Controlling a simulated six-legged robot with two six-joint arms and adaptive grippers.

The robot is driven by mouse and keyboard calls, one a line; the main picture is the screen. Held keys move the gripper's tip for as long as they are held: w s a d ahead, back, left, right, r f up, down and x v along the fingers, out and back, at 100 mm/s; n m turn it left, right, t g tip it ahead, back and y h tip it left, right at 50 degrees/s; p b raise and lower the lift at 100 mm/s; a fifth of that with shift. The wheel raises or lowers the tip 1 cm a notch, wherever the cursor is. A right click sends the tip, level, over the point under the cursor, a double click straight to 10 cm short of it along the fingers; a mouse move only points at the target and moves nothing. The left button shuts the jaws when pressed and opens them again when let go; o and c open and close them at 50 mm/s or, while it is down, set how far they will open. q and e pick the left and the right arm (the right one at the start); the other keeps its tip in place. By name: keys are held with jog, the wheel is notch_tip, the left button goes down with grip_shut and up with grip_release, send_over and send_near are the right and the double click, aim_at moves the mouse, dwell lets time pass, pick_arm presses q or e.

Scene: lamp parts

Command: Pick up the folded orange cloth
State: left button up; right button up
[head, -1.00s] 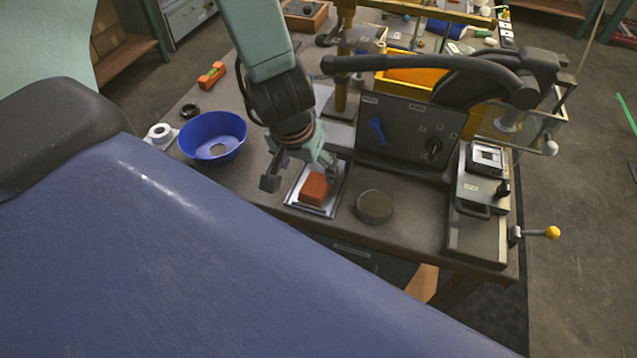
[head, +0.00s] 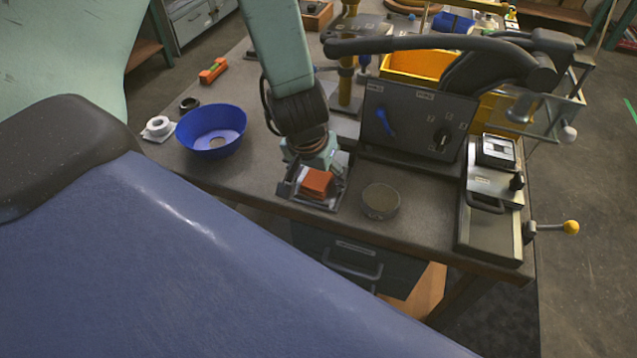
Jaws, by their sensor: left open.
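The folded orange cloth (head: 317,184) lies on a pale metal tray (head: 337,197) near the front edge of the workbench. My left gripper (head: 313,188) is low over the tray, its fingers open and spread on either side of the cloth. I cannot tell whether the fingers touch the cloth. Part of the cloth's far side is hidden by the gripper. My right gripper is not in view.
A blue bowl (head: 212,131) stands to the left, a dark round disc (head: 380,201) just right of the tray. A grey panel with knobs (head: 418,122) stands behind. A box with a yellow-knobbed lever (head: 571,227) is at the right edge.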

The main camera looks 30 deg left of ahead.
aim_at(317, 179)
pick_arm(q)
jog(key=shift+s+a+r, duration=0.1)
jog(key=c, duration=1.2)
jog(key=shift+c, duration=0.2)
notch_tip(317, 179, up, 10)
jog(key=p, duration=0.8)
jog(key=shift+p, duration=0.3)
